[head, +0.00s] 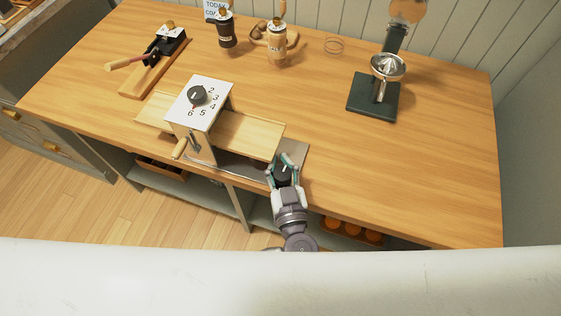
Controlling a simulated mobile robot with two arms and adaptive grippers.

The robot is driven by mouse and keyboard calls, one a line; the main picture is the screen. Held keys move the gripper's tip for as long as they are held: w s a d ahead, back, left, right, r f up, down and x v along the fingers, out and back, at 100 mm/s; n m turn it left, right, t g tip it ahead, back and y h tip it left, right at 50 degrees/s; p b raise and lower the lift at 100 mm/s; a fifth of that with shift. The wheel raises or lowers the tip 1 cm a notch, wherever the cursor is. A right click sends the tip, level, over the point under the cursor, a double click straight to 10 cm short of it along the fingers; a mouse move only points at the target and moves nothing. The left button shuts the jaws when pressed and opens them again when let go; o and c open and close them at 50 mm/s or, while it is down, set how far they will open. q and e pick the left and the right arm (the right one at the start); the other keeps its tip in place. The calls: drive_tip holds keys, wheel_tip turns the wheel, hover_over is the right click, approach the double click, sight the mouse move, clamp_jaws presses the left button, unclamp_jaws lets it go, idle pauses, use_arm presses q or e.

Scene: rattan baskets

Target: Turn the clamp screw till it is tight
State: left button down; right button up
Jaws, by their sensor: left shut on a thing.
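A white-topped box (213,92) with a black dial and numbers stands near the table's front edge, with a wooden board (250,135) passing out of its sides. A wooden-handled lever (180,148) is on its front. My left gripper (285,170) is at the table's front edge, right of the box, at the board's near right end. It is shut around a dark round part, probably the clamp screw, which its fingers partly hide. A grey plate (297,149) lies beside it. My right gripper is not in view.
On the wooden table (430,170) stand a black-based stand with a metal funnel (388,67), a dark grinder (226,30), a light wooden grinder (276,45) and a lever tool on a board (144,82). The table's right part is clear. Shelves are below.

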use_arm(q)
drive_tip(key=shift+s+f, duration=0.15)
